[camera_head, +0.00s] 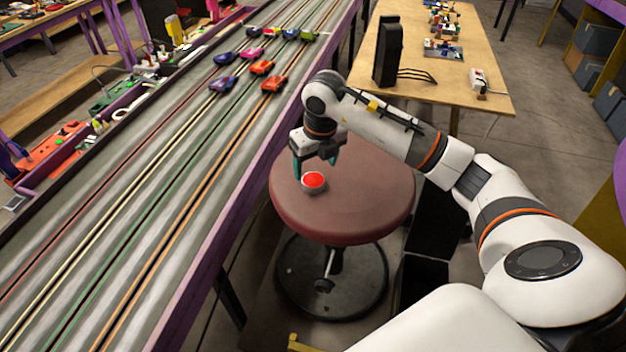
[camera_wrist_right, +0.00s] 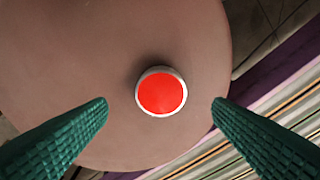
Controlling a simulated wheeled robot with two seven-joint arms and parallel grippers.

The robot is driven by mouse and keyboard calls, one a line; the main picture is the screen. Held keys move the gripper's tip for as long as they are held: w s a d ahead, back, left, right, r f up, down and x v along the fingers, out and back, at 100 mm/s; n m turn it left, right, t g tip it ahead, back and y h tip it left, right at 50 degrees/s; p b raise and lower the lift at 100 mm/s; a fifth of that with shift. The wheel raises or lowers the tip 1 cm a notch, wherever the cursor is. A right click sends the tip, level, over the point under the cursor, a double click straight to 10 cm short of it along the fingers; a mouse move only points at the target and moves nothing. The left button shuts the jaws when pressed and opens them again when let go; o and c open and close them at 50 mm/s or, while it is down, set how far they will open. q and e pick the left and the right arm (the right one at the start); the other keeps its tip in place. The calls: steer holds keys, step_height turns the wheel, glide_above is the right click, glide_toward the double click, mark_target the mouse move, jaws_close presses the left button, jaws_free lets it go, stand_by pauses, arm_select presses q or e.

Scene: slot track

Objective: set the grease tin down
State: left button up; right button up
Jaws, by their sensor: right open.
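The grease tin (camera_head: 314,181) is small and round, with a red top and a pale rim. It rests on the round reddish-brown stool seat (camera_head: 372,205), left of the seat's middle. My right gripper (camera_head: 317,172) is open just above and behind the tin. In the right wrist view the tin (camera_wrist_right: 161,92) lies between the two green ridged fingers (camera_wrist_right: 162,103), with a clear gap on both sides. Neither finger touches it. My left gripper is not in view.
The slot track (camera_head: 170,190) runs along the stool's left side, with several toy cars (camera_head: 262,67) at its far part. A wooden table (camera_head: 455,75) with a black upright device (camera_head: 388,50) stands behind the stool. The seat around the tin is bare.

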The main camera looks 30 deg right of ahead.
mark_target(313, 180)
steer(key=f, duration=0.1)
steer(key=f+p, duration=0.1)
steer(key=f, duration=0.2)
steer(key=shift+w+f+p, duration=0.25)
steer(key=shift+w+p, duration=0.05)
steer(key=shift+p, duration=0.05)
steer(key=shift+f, duration=0.25)
steer(key=shift+r, duration=0.15)
steer(key=c, duration=1.2)
